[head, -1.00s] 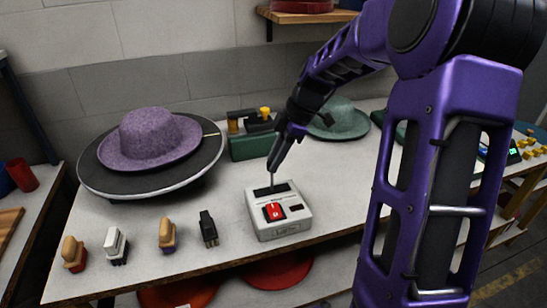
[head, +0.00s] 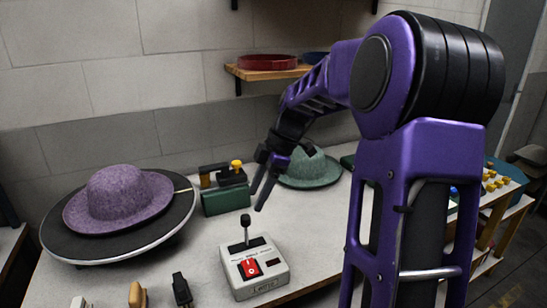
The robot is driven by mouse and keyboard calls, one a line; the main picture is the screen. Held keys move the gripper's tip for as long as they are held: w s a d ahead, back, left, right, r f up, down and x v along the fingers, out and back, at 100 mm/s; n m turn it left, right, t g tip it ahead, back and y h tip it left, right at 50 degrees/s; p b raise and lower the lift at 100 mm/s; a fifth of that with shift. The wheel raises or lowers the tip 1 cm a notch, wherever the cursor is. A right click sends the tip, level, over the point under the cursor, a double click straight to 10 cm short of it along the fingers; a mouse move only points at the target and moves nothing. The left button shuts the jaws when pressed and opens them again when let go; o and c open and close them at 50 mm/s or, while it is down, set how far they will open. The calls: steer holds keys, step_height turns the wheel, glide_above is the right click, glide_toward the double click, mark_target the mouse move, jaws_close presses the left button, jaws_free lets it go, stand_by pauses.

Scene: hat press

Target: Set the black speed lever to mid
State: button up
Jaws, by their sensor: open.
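The black speed lever (head: 245,222) stands up from a dark slot on top of a light grey control box (head: 262,287). The box also carries a red switch (head: 249,268) and a small dark window. The lever's knob is clear of anything and looks roughly upright; its exact setting is too small to tell. My gripper (head: 261,192) is open and empty. Its two dark fingers point down, above and a little behind the lever in the picture, apart from it.
A purple felt hat (head: 118,198) lies on a round dark turntable (head: 70,236) at the left. A green machine (head: 224,198) and a green hat (head: 308,168) stand behind the box. Brushes (head: 181,290) lie at the front left. A wall shelf (head: 262,73) is above.

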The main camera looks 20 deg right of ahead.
steer(key=p+v, duration=0.1)
steer(key=v, duration=1)
